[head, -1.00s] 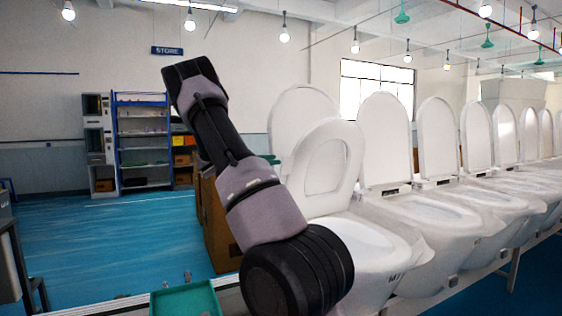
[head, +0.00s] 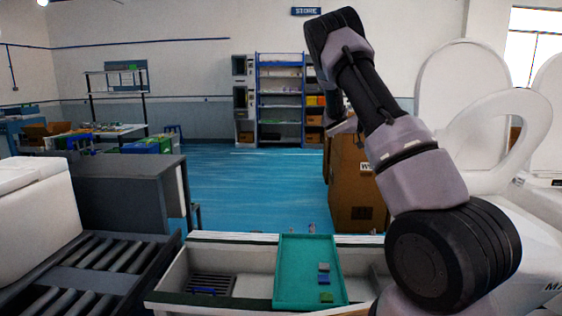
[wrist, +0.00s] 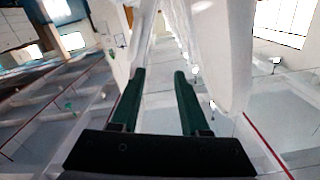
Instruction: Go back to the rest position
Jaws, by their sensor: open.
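My gripper (wrist: 158,98) shows in the wrist view with its two dark green fingers apart and nothing between them. It points up, with the ceiling and walls seen sideways behind it. In the head view my arm is folded upright at the right, and the gripper itself cannot be made out there. A white toilet (head: 545,235) with a raised seat stands behind and to the right of my arm. A large white shape, which looks like a toilet part, fills the upper middle of the wrist view.
A roller conveyor (head: 85,268) with a white object stands at left. A cardboard box (head: 355,185) is behind my arm. Blue floor (head: 240,175) is open beyond.

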